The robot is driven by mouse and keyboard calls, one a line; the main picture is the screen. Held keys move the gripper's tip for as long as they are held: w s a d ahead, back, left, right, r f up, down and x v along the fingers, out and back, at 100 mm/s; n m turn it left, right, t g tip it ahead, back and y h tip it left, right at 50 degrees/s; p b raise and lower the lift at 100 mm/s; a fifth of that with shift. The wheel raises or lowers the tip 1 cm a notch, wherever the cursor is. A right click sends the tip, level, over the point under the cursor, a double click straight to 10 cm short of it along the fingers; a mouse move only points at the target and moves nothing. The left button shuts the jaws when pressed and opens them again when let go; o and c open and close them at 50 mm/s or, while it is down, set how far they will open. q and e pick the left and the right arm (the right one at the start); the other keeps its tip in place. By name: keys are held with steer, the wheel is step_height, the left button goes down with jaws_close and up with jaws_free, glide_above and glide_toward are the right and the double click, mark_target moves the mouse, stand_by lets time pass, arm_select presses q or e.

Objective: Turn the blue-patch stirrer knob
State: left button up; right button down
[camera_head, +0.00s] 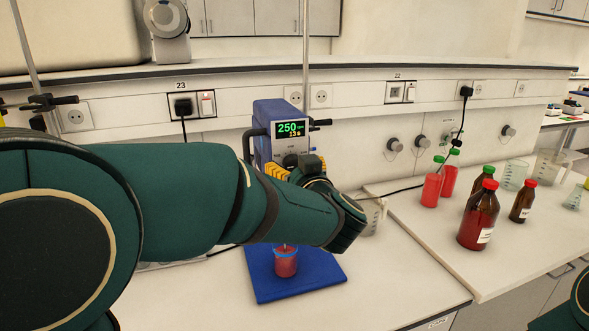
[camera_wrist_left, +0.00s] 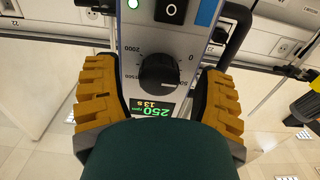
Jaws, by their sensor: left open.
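My left gripper (camera_head: 294,170) is at the front panel, partly hidden by my arm in the head view. In the left wrist view its yellow fingers (camera_wrist_left: 160,82) are open on either side of the knob, with gaps visible. My right gripper is out of view.
A beaker of red liquid (camera_head: 286,264) stands on a blue base plate (camera_head: 310,283) below my left arm. Brown bottles (camera_head: 479,215) and red containers (camera_head: 432,189) stand on the right bench. A cable crosses behind the stirrer.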

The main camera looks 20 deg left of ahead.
arm_select(q)
jaws_close()
stand_by(0.4)
steer(key=shift+n+b, duration=0.3)
steer(key=shift+n, duration=1.1)
steer(key=shift+n+b, duration=0.65)
steer(key=shift+n, duration=0.85)
